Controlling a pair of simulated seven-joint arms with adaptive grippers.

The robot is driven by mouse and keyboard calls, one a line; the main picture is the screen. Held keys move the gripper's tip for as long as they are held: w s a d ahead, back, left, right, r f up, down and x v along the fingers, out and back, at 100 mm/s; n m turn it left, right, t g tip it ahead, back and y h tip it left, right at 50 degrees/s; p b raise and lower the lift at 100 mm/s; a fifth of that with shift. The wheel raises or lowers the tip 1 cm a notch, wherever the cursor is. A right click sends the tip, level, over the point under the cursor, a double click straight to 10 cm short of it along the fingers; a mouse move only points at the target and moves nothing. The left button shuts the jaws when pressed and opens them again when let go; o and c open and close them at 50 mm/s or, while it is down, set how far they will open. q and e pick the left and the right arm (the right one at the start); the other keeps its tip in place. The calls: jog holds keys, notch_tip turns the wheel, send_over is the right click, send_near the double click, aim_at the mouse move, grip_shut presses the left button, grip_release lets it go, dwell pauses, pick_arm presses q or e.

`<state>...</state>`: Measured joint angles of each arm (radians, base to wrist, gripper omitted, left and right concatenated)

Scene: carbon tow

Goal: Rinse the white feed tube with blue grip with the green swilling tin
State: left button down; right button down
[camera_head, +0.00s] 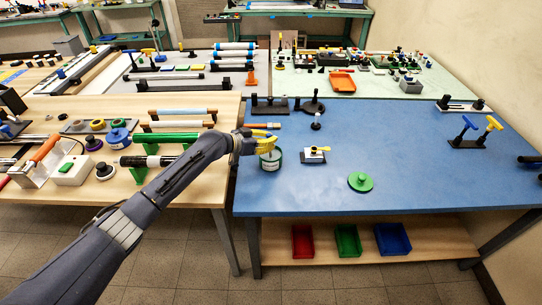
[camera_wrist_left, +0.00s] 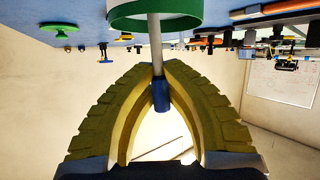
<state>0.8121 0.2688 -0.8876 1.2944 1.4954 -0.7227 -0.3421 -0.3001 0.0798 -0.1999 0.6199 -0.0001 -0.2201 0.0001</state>
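The green swilling tin (camera_head: 271,161) stands near the left edge of the blue table, a round tin with a pale label. Its green rim also shows at the top of the upside-down left wrist view (camera_wrist_left: 190,22). My left gripper (camera_head: 265,143) is right above the tin. In the wrist view its yellow fingers close around the blue grip (camera_wrist_left: 161,97) of the feed tube. The tube's white shaft (camera_wrist_left: 154,45) runs from the grip to the tin's rim; I cannot tell how far it is inside. In the head view the gripper hides the tube. My right gripper is not in view.
A green lid-like disc (camera_head: 360,183) lies on the blue table (camera_head: 410,150). Blue and yellow handled tools (camera_head: 475,131) stand at right.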

pick_arm(q)
jog(key=shift+a, duration=0.5)
jog(key=shift+d, duration=0.15)
jog(key=shift+d, duration=1.1)
jog(key=shift+r, duration=0.1)
notch_tip(320, 180, up, 6)
